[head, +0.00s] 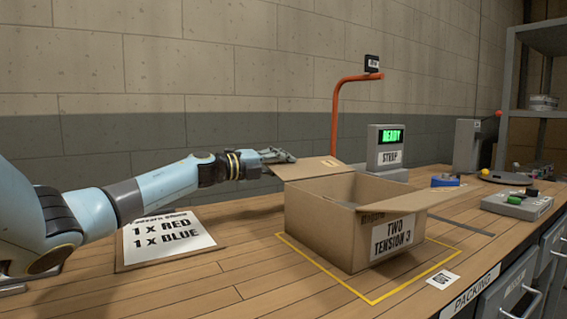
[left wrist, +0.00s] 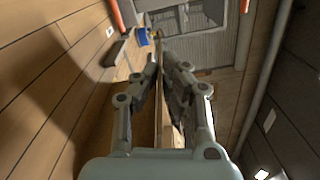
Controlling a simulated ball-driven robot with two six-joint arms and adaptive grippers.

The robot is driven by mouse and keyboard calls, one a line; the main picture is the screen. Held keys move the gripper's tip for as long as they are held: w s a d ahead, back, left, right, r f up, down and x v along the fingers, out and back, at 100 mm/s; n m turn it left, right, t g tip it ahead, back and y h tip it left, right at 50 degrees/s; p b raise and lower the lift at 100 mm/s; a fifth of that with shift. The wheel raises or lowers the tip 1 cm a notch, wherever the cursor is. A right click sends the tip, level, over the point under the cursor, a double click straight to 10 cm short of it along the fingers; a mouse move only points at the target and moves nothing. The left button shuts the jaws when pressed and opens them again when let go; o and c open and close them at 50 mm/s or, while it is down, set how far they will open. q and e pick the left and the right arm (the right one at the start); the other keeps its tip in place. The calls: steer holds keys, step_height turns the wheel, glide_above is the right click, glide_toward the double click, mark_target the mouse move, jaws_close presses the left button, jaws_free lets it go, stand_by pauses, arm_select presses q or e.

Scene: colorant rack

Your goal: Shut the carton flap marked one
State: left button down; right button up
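An open cardboard carton (head: 318,220) stands on the bench, its front label reading "TWO TENSION 3". Its back-left flap (head: 308,170) sticks outward and bears a small label too small to read. Another flap (head: 405,202) sticks out to the right. I cannot make out which flap is marked one. My left gripper (head: 288,157) is at the outer edge of the back-left flap. In the left wrist view its fingers (left wrist: 160,62) are close together, with a thin brown edge between them; whether they grip it is unclear. My right gripper is not in view.
A yellow outline (head: 372,302) surrounds the carton. An order sheet (head: 165,240) lies at left. Behind stand an orange post (head: 335,115) and a "READY" display box (head: 387,147). A grey button box (head: 517,204) is at right. The bench front is mostly clear.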

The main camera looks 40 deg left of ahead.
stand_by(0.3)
arm_select(q)
steer(key=shift+s+d+r+m+p, duration=0.1)
steer(key=shift+d+r+m+p, duration=0.25)
steer(key=shift+r+m, duration=0.4)
steer(key=shift+s+d+r+m+p, duration=0.15)
steer(key=shift+r+m+p, duration=0.25)
steer(key=shift+r+m, duration=0.35)
steer(key=d+r+m+p, duration=0.1)
steer(key=m, duration=0.1)
steer(key=shift+s+d+r+m, duration=0.1)
steer(key=shift+d+r+m, duration=0.1)
steer(key=shift+m, duration=0.2)
steer(key=shift+s+d+r+m+p, duration=0.1)
steer(key=shift+d+r+m+p, duration=0.25)
steer(key=shift+m, duration=0.25)
steer(key=c, duration=1.5)
jaws_free()
